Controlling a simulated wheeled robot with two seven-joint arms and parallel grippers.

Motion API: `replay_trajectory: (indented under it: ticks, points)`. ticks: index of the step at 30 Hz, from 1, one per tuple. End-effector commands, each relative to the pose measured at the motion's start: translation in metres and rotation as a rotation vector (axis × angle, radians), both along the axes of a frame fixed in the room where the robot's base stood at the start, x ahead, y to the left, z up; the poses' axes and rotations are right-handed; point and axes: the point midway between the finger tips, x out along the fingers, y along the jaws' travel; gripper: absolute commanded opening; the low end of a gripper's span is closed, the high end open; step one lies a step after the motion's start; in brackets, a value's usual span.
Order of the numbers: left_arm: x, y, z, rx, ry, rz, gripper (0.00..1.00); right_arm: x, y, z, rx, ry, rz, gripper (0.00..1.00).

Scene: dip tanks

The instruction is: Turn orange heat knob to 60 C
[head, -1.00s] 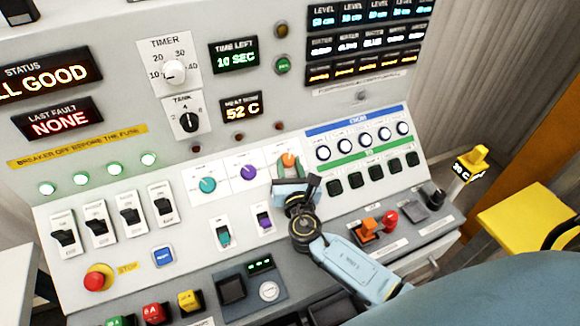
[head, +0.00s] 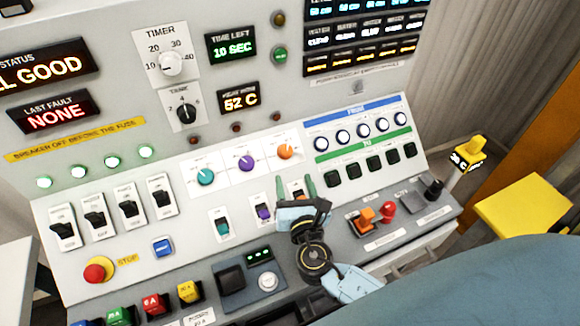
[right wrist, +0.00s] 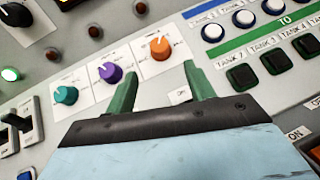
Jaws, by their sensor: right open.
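The orange heat knob (head: 285,152) sits on a white plate, right of the purple knob (head: 246,163) and the teal knob (head: 205,176). A display (head: 239,98) above reads 52 C. My right gripper (head: 296,187) is open and empty, just below the orange knob and apart from it. In the right wrist view the orange knob (right wrist: 159,48) shows beyond and between the two green fingertips (right wrist: 160,85). An orange switch below the knob is partly hidden by the gripper. My left gripper is not in view.
Rows of round and black square buttons (head: 354,169) lie to the right. A red emergency button (head: 97,270) is at lower left. A yellow-topped lever (head: 470,148) stands at far right.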

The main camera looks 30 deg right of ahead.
Motion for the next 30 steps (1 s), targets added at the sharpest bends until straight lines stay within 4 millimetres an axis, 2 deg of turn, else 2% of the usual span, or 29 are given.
replay_trajectory:
  ticks: [3,9,30]
  points:
    - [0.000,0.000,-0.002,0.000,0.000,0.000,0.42,-0.023,0.006,0.000,0.001,0.001,0.001,0.54]
    - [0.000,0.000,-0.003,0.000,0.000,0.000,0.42,-0.042,0.012,0.000,0.000,0.000,0.001,0.54]
    - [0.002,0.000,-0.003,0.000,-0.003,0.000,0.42,-0.045,0.013,0.001,0.000,0.000,0.001,0.54]
